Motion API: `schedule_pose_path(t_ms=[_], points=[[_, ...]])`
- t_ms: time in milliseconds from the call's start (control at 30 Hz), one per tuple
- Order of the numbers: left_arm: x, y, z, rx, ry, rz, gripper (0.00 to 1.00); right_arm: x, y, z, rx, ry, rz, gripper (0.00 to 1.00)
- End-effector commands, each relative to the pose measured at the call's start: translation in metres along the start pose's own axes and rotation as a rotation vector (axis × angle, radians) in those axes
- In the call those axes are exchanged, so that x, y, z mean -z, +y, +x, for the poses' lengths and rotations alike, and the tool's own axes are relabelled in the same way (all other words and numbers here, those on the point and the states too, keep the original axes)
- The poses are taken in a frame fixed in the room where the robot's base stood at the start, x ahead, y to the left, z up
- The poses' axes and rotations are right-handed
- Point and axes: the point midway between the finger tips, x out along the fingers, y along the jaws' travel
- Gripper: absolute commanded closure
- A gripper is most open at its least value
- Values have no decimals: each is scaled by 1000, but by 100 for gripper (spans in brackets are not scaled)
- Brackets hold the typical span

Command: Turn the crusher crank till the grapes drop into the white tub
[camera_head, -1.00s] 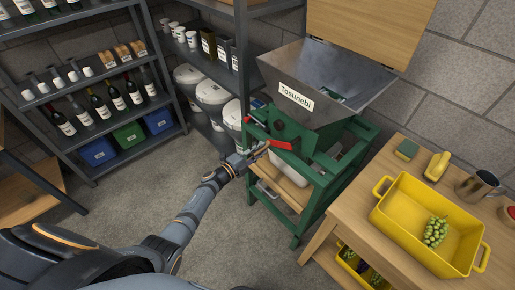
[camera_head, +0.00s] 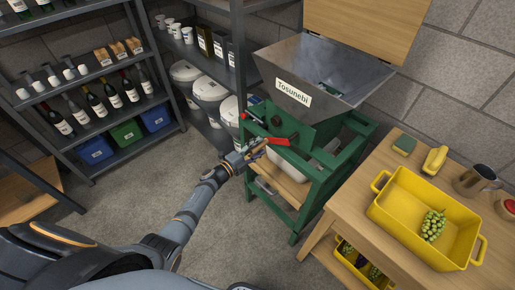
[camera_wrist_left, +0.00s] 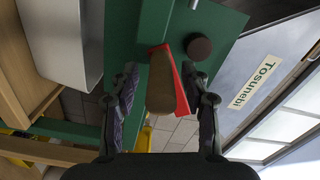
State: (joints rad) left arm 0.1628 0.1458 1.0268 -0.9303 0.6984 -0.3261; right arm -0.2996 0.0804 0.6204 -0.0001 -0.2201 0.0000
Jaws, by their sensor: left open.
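The crusher has a grey metal hopper (camera_head: 335,80) labelled "Tosunebi" on a green frame (camera_head: 335,187). Its red crank arm (camera_head: 280,141) sticks out at the front, with a wooden handle (camera_wrist_left: 160,82) on it. My left gripper (camera_head: 260,149) is at the handle. In the left wrist view its two fingers are apart, one on each side of the handle, with gaps showing. The white tub (camera_head: 288,170) sits on a wooden shelf inside the frame, partly hidden by the frame and crank. The hopper's contents cannot be made out. My right gripper is not in view.
A wooden table (camera_head: 345,205) at the right holds a yellow crate (camera_head: 388,222) with green grapes (camera_head: 433,225), a sponge, a yellow brush and a metal jug (camera_head: 473,181). Shelving with bottles and bins (camera_head: 126,134) stands at the back left. The floor in front is clear.

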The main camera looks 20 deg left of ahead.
Motion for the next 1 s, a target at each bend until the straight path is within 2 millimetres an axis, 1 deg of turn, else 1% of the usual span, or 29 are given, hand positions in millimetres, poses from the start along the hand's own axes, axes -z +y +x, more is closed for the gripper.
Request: schedule_pose_path(t_ms=[133,233,367,500,600,700,833,1000], points=[[0,0,-2,0,0,1,53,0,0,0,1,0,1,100],[-1,1,-15,-2,-2,2,53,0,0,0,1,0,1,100],[-1,1,-45,-4,-1,2,53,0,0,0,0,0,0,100],[-1,1,-80,-4,0,2,53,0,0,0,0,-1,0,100],[0,1,-99,-4,1,2,53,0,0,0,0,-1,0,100],[0,1,-112,-2,0,0,53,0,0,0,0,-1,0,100],[0,0,-119,0,1,0,53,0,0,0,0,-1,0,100],[0,0,-120,0,1,0,53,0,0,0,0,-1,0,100]])
